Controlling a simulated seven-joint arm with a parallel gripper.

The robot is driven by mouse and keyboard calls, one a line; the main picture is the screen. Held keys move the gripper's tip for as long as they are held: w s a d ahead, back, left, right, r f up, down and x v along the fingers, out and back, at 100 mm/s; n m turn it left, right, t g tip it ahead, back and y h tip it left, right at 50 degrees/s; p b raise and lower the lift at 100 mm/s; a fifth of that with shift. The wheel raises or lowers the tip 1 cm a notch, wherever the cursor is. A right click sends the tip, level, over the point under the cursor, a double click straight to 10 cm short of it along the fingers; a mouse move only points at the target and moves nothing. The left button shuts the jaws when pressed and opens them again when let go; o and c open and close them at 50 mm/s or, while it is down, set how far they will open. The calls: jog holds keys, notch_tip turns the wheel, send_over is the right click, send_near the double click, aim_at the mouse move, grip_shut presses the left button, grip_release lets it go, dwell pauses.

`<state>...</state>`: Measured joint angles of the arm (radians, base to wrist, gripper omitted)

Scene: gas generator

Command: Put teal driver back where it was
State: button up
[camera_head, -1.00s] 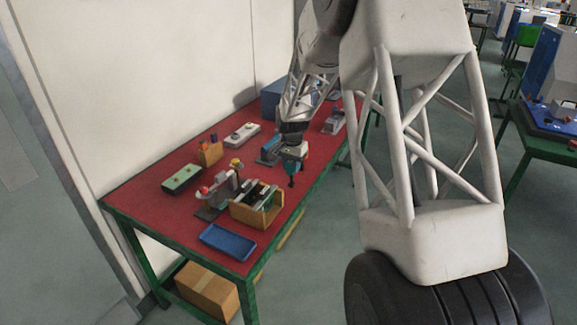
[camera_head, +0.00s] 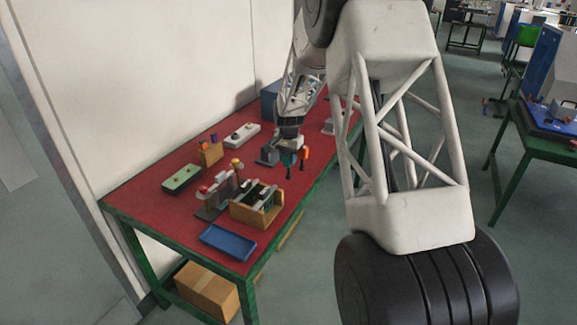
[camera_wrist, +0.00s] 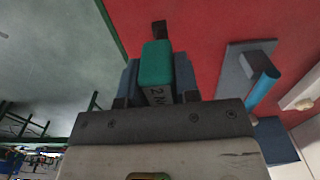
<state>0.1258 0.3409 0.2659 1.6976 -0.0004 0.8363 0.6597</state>
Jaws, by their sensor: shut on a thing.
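My gripper (camera_head: 289,149) is shut on the teal driver (camera_head: 289,160), which hangs upright with its dark shaft pointing down, over the right part of the red table.
A wooden box with parts (camera_head: 270,216), a blue tray (camera_head: 228,252), a clamp fixture (camera_head: 208,213), a green block (camera_head: 181,178) and a wooden holder (camera_head: 211,155) occupy the table's left and middle. A grey-white device (camera_head: 241,135) lies behind. My arm hides the table's far right.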

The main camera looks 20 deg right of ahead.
jog(key=shift+f, duration=1.65)
jog(key=shift+f, duration=0.15)
jog(key=o, duration=1)
jog(key=shift+r, duration=6.15)
jog(key=shift+s, duration=0.1)
